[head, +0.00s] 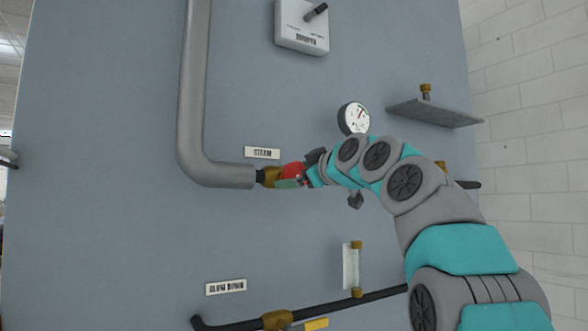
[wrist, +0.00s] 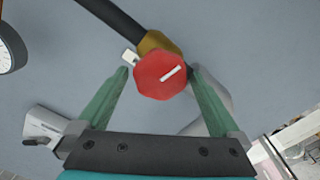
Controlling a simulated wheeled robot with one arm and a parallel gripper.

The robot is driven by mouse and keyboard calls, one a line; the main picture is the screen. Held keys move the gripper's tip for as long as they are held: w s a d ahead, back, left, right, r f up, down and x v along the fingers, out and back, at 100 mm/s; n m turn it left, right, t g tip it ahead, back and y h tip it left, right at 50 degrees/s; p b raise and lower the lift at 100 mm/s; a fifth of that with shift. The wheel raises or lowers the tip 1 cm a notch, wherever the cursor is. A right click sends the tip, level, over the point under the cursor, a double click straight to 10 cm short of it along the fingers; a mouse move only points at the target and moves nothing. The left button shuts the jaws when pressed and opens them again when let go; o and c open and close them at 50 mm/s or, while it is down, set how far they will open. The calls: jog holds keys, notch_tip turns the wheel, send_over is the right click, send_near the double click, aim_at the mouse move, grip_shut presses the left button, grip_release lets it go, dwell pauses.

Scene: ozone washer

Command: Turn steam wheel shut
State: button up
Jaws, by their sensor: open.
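The steam wheel (wrist: 157,78) is a red knob with a white mark, on a brass valve body (wrist: 153,42) in a dark pipe. In the wrist view it lies between the tips of my gripper (wrist: 159,72), whose green fingers are open, one on each side. I cannot tell whether either finger touches it. In the head view the red wheel (head: 293,170) is partly hidden by my gripper (head: 290,182), beside the brass valve (head: 269,177). The STEAM label (head: 262,153) is just above.
A thick grey pipe (head: 192,100) bends into the valve from the left. A pressure gauge (head: 353,118) and a shelf (head: 432,113) are at upper right. A switch box (head: 302,27) is at the top. A lower pipe (head: 350,303) with a yellow handle (head: 316,324) runs below, near the BLOW DOWN label (head: 226,287).

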jog(key=shift+x, duration=0.85)
jog(key=c, duration=1.3)
jog(key=shift+o, duration=0.2)
